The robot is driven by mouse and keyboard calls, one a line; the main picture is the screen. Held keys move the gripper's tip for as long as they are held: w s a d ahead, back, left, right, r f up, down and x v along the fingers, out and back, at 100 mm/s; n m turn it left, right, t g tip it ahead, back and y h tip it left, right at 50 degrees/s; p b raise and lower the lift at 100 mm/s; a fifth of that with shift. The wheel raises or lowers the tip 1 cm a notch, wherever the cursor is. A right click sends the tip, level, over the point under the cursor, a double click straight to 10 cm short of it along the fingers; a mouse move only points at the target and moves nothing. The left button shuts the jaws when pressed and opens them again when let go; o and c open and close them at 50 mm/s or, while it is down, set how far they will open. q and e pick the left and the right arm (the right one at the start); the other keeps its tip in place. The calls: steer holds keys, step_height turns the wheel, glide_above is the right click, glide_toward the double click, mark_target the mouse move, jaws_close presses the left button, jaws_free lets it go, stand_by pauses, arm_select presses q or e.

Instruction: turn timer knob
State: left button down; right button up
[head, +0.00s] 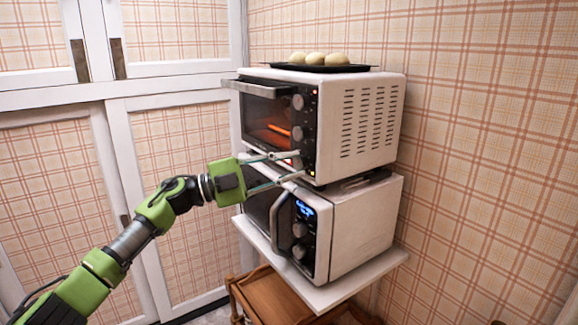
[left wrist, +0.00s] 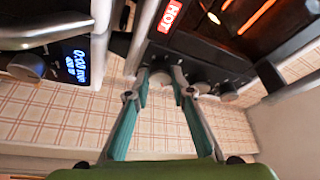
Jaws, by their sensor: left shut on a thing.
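The white toaster oven (head: 365,118) sits on top of a white microwave, its dark control panel (head: 307,125) facing left of the picture. Two round grey knobs, the upper (head: 298,102) and the middle (head: 297,132), show on that panel. My left gripper (head: 292,166) is at the lowest knob, which its fingers mostly hide in the head view. In the left wrist view my left gripper (left wrist: 160,74) has one finger on each side of a grey knob (left wrist: 160,79), shut on it. Two more knobs (left wrist: 201,88) (left wrist: 228,92) show beside it. My right gripper is out of view.
The microwave (head: 352,225) stands close below, with its handle (head: 277,222) and lit display near my fingers. A tray (head: 318,67) with buns lies on the oven. Orange heating elements (left wrist: 255,17) glow inside, and a red HOT label (left wrist: 172,15) shows. White cupboards are at left.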

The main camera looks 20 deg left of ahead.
arm_select(q)
steer(key=m, duration=0.1)
steer(key=m+g, duration=0.1)
steer(key=m, duration=0.1)
steer(key=m+y, duration=0.1)
steer(key=shift+r+m+p, duration=0.3)
steer(key=shift+m+p, duration=0.1)
steer(key=shift+m+g+y+p, duration=0.3)
steer(key=shift+m+g+y, duration=0.25)
steer(key=shift+m, duration=0.75)
steer(key=c, duration=1.8)
jaws_free()
steer(key=shift+a, duration=0.1)
steer(key=v, duration=1.2)
